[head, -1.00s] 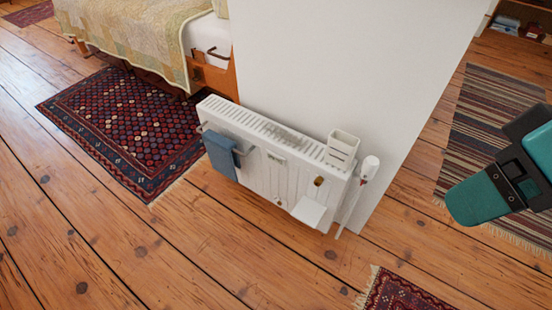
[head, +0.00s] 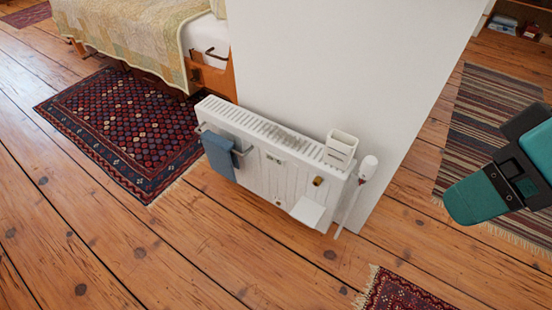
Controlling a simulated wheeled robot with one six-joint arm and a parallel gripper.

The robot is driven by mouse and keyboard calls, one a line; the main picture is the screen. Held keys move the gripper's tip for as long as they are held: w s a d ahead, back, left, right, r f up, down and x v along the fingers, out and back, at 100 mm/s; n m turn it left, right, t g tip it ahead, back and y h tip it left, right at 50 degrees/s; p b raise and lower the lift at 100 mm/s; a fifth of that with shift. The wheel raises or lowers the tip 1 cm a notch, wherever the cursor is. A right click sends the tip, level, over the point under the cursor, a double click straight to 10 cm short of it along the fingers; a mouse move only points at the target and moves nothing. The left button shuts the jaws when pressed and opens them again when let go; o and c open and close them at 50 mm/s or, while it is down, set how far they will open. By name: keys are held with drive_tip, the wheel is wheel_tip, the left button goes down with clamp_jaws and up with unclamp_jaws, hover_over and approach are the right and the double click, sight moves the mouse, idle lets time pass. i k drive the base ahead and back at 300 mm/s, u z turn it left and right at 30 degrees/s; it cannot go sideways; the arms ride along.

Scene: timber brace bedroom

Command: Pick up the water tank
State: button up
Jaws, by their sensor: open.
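What looks like the water tank is a small white open-topped container (head: 341,149) with slots in its front. It stands upright on the right end of the top of a white radiator (head: 262,122), close to the white wall.
A blue towel (head: 218,155) hangs on a rail at the radiator's left front. A white valve (head: 368,167) and pipe stand at its right end. Patterned rugs (head: 125,130) lie on the plank floor (head: 190,250). A bed (head: 140,35) is behind left. Floor in front is clear.

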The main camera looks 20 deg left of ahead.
sight(340, 147)
drive_tip(key=z, duration=0.4)
drive_tip(key=i, duration=0.5)
drive_tip(key=u, duration=1.55)
